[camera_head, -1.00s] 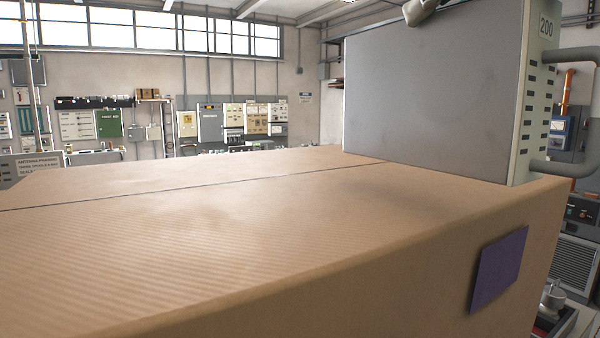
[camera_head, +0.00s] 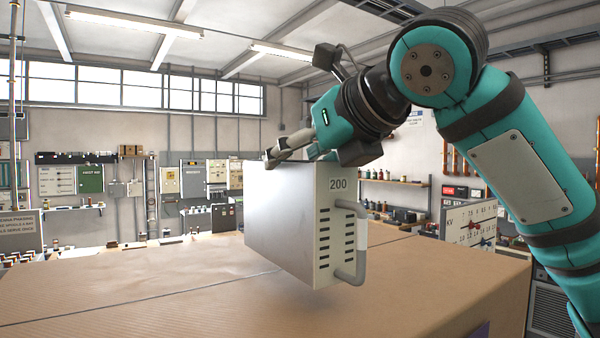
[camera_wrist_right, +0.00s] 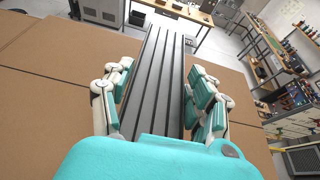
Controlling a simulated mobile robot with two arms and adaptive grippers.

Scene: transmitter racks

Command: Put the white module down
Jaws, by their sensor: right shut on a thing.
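The white module (camera_head: 285,215) is a pale box-shaped unit marked 200, with slots and a grey handle on its front. It is upright over the large cardboard box (camera_head: 160,305) in the head view. I cannot tell whether its underside touches the box. My right gripper (camera_head: 288,150) is shut on the module's top part, reaching from above. In the right wrist view, the module's dark ridged top (camera_wrist_right: 155,80) runs between the two fingers, with cardboard on both sides. My left gripper is not in view.
The cardboard top is clear to the left of the module. A meter panel marked KV (camera_head: 470,222) stands behind the box's right side. Shelves of small items (camera_head: 395,184) and wall panels (camera_head: 215,175) are at the back. A sign (camera_head: 20,230) stands at far left.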

